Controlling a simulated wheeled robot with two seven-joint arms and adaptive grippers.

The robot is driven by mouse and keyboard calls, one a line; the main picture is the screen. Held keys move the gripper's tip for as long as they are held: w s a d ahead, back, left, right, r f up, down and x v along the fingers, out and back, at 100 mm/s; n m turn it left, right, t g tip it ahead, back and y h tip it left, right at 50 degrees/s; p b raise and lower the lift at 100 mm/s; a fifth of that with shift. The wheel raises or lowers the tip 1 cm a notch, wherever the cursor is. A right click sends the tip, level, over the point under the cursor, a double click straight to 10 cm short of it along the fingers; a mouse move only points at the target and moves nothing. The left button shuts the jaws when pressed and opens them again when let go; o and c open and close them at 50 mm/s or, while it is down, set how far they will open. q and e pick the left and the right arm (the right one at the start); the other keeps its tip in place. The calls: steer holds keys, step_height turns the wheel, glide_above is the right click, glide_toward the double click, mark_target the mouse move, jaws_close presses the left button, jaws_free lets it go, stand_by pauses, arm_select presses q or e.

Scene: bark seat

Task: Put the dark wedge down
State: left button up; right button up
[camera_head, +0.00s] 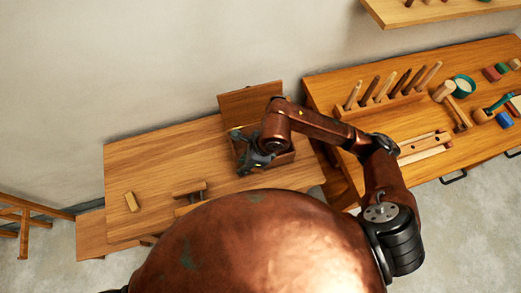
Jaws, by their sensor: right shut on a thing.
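My right gripper (252,154) is at the left part of an open wooden box (284,158) on the low wooden bench (150,165). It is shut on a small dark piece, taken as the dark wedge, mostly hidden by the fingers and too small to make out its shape. I cannot tell whether the piece touches the box. The box's lid (250,101) stands open at its back. My left gripper is not in view.
A pale wood block (131,202) and a small wooden piece (189,190) are on the bench, with bare wood around them. On the right, a workbench (330,92) holds upright tools (385,86), a green cup (463,86) and colored blocks. A shelf (430,12) hangs above.

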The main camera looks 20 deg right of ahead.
steer(key=w+d+f, duration=0.2)
steer(key=w+f, duration=0.1)
steer(key=w+d+f, duration=0.2)
steer(key=w+f, duration=0.1)
steer(key=w, duration=0.1)
steer(key=w+d+f, duration=0.2)
steer(key=w, duration=0.1)
steer(key=shift+w+d+f+b, duration=0.3)
steer(key=shift+w+d+f, duration=0.25)
steer(key=shift+w+f, duration=0.1)
steer(key=shift+f, duration=0.05)
steer(key=shift+w+d+f, duration=0.1)
steer(key=shift+w+f, duration=0.1)
steer(key=shift+f, duration=1.6)
steer(key=shift+f, duration=0.1)
steer(key=o, duration=0.9)
steer(key=v, duration=1.2)
